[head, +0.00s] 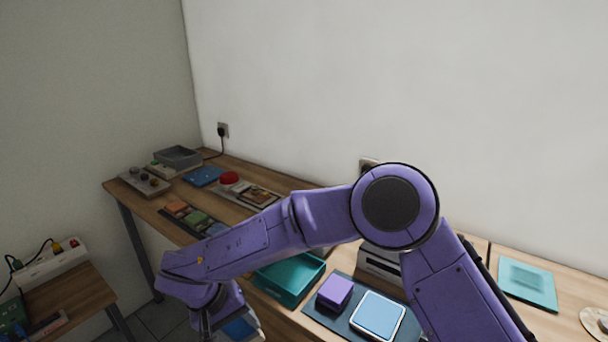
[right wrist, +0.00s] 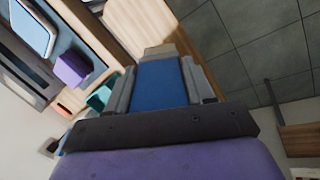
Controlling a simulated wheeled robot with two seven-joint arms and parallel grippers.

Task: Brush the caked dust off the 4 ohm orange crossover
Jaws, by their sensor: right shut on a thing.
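My right gripper (right wrist: 158,70) is shut on a blue block-like thing with a beige end (right wrist: 160,50), which looks like a brush. Its beige end sticks out beyond the fingertips. In the head view my right arm reaches across to the left and bends down. A bit of the blue held thing (head: 240,328) shows at the bottom edge, off the table's front. On the table, a dark tray holds coloured pieces, one of them orange (head: 177,206). I cannot read any 4 ohm marking or see dust. My left gripper is not in view.
The wooden table (head: 140,198) runs along the wall. It bears a teal tray (head: 290,280), a purple block (head: 335,290), a white-rimmed blue pad (head: 378,315), a red button (head: 229,178) and a grey bin (head: 177,157). A low side table with a power strip (head: 52,262) stands left.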

